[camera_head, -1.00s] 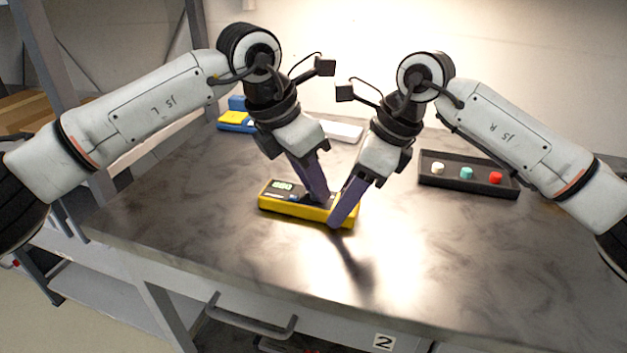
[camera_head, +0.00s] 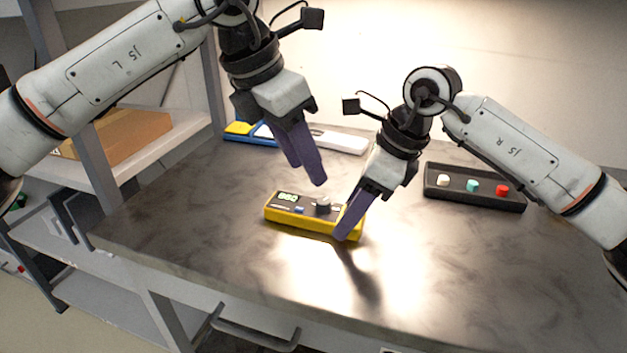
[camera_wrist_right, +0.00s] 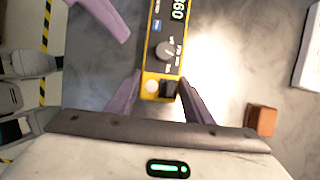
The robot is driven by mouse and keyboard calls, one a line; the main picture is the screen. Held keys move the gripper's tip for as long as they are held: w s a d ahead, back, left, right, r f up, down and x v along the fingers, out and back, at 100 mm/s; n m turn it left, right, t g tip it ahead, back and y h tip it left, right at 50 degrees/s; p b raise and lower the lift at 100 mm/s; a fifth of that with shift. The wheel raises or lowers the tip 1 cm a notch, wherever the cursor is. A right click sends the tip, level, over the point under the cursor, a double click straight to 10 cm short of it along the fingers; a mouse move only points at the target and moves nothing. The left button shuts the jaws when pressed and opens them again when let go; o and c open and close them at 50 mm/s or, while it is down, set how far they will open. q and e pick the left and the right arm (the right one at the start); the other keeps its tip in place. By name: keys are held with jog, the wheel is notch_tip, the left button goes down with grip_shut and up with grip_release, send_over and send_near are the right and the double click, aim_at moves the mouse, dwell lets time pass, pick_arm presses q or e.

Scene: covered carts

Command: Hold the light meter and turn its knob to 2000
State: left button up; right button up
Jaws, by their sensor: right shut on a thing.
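The yellow light meter (camera_head: 290,221) lies face up on the dark marbled tabletop. Its green display (camera_head: 288,197) is lit, and its round grey knob (camera_head: 323,206) stands uncovered. The knob also shows in the right wrist view (camera_wrist_right: 165,51); the scale marks around it are too small to read surely. My right gripper (camera_head: 348,232) is shut on the meter's right end, one finger on each side, as the right wrist view shows (camera_wrist_right: 160,88). My left gripper (camera_head: 308,178) is above and behind the knob, clear of it, empty, its fingers slightly apart.
A black tray (camera_head: 475,203) with white, teal and red pieces stands at the right. A blue-and-yellow device (camera_head: 247,132) and a white device (camera_head: 340,142) lie at the back. A cardboard box (camera_head: 125,138) sits on the left shelf. The front tabletop is clear.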

pick_arm(q)
jog(key=v, duration=0.3)
jog(key=shift+a+r, duration=0.1)
jog(key=shift+r, duration=0.2)
pick_arm(e)
jog(key=o, duration=1.3)
